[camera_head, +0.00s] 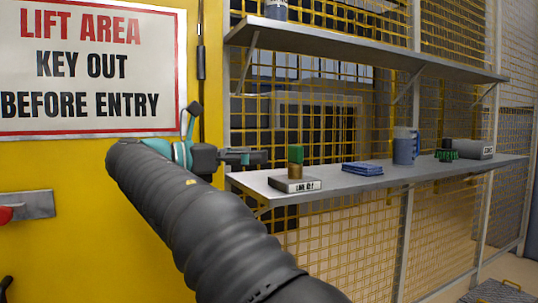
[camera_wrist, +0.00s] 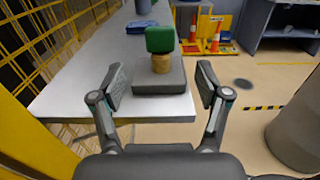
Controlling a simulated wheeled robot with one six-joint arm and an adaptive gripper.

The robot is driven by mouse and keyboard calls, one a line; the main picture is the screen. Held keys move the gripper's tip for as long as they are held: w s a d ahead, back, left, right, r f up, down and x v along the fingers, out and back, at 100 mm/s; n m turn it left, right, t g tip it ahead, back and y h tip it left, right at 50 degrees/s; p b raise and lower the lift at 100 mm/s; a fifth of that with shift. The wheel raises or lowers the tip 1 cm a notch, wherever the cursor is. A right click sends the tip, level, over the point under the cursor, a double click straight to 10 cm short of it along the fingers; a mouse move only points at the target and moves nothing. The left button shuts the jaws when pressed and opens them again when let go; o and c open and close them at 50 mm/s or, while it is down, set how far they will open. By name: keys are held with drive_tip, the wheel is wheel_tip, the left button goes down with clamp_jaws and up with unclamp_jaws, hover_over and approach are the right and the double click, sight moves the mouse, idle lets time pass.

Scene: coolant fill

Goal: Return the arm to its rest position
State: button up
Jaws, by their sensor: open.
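My arm reaches up from the bottom of the head view, and my gripper (camera_head: 262,157) is at the left end of the lower shelf, pointing right. In the wrist view my gripper (camera_wrist: 161,85) is open, its two fingers apart with nothing held between them. Beyond the fingertips a green-topped piece with a brass lower part (camera_wrist: 161,50) stands upright on a grey box (camera_wrist: 160,84). The same green-topped piece (camera_head: 296,155) and labelled box (camera_head: 294,184) show in the head view, right of the gripper and apart from it.
The lower shelf (camera_head: 345,184) also holds blue folded cloths (camera_head: 362,168), a blue jug (camera_head: 405,146), a green item (camera_head: 447,155) and a grey container (camera_head: 476,149). An upper shelf (camera_head: 370,58) hangs above. A yellow panel with a sign (camera_head: 90,68) stands left, close to my wrist. Yellow mesh backs the shelves.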

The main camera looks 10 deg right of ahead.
drive_tip(key=shift+s+a, duration=0.2)
drive_tip(key=shift+a, duration=0.35)
